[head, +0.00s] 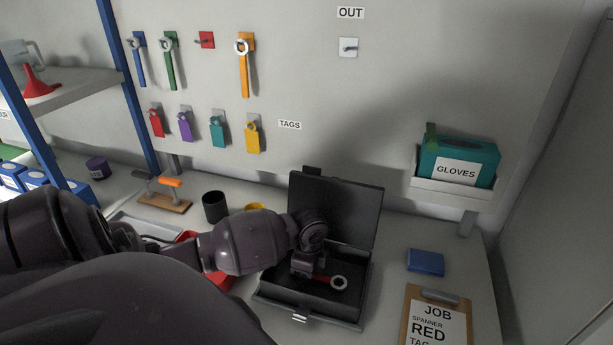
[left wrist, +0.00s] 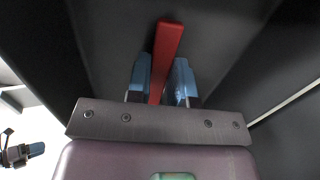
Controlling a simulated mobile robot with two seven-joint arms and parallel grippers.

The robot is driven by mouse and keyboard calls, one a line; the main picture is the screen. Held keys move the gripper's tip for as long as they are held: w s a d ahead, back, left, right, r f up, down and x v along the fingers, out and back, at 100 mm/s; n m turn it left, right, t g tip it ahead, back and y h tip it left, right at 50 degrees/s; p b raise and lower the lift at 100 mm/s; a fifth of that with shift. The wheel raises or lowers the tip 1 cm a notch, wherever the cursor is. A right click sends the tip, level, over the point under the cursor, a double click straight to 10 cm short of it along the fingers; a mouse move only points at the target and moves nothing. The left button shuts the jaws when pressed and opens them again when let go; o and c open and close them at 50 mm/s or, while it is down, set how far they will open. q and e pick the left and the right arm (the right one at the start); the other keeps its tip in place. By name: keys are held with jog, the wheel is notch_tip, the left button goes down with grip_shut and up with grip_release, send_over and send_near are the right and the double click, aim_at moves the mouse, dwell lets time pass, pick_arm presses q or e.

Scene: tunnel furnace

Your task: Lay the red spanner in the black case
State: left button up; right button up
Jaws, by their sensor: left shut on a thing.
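The red spanner (head: 332,281) is inside the open black case (head: 341,305), its ring end showing to the right of my left gripper (head: 308,272). In the left wrist view the red handle (left wrist: 168,48) stands between the two blue fingers of my left gripper (left wrist: 162,80), which are shut on it. Dark case walls surround the fingers there. I cannot tell whether the spanner touches the case floor. The case lid (head: 335,208) is raised at the back. My right gripper is not in the head view.
A clipboard (head: 437,318) reading JOB SPANNER RED and a blue block (head: 426,262) lie right of the case. A black cup (head: 215,206) stands to its left. Blue, green and orange spanners hang on the wall; the red hook (head: 206,40) is empty. A glove box (head: 458,160) sits at right.

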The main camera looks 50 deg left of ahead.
pick_arm(q)
jog(key=o, duration=1.3)
jog(key=shift+o, duration=0.2)
jog(key=shift+r, duration=0.1)
jog(key=shift+r+p, duration=0.95)
jog(key=shift+p, duration=0.05)
notch_tip(320, 180, up, 7)
dwell(0.3)
dwell(0.4)
